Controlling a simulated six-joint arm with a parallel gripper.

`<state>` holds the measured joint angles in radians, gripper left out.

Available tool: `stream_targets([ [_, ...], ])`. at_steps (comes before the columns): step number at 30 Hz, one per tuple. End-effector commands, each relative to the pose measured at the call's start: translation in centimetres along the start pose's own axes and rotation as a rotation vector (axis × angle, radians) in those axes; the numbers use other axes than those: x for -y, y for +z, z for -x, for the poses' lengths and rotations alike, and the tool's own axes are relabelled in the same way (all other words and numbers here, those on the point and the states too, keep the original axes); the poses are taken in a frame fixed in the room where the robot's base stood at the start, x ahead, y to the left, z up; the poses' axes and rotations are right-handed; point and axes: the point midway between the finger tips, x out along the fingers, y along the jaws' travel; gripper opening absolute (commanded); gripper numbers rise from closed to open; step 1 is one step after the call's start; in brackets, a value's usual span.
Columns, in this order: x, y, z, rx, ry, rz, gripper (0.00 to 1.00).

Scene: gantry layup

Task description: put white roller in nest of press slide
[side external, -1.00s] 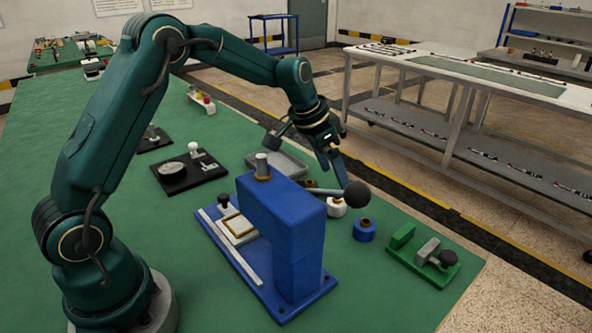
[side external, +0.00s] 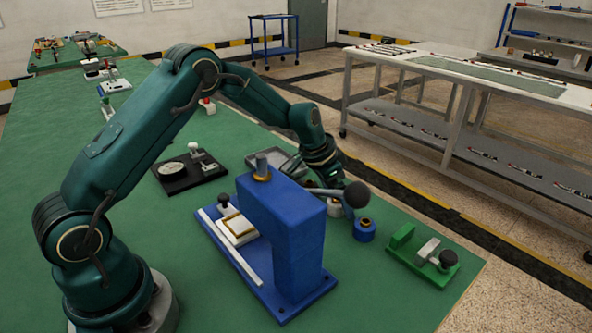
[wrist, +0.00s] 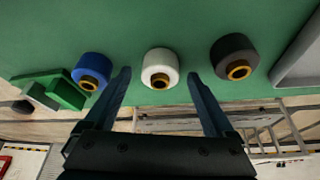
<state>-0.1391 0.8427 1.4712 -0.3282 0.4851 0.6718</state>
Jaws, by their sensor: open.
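The white roller (wrist: 161,68), with a brass-coloured core, stands on the green table between the fingertips of my gripper (wrist: 159,75) in the wrist view. My gripper is open, with a gap on each side of the roller. In the side view, the roller (side external: 334,208) is mostly hidden behind the press lever and my gripper. The press slide (side external: 238,229) is a white block with a brass-edged square nest and a black knob. It sits on the blue press base, left of the press body (side external: 285,225), and no roller shows in its nest.
A blue roller (wrist: 92,70) stands left of the white one and a dark grey roller (wrist: 234,57) stands right. The press lever's black ball (side external: 356,195) overlaps my gripper in the side view. A green fixture (side external: 424,257) and a grey tray (side external: 265,160) are nearby.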

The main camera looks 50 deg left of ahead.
Motion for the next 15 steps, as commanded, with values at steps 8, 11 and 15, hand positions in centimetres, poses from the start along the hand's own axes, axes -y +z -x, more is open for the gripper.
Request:
stream_targets([
  [8, 0.0, -0.02, 0.04, 0.0, 0.0, 0.0, 0.05],
  [11, 0.01, -0.03, 0.05, -0.001, 0.0, 0.0, 0.0],
  [15, 0.01, -0.05, 0.08, -0.001, 0.0, 0.0, 0.0],
])
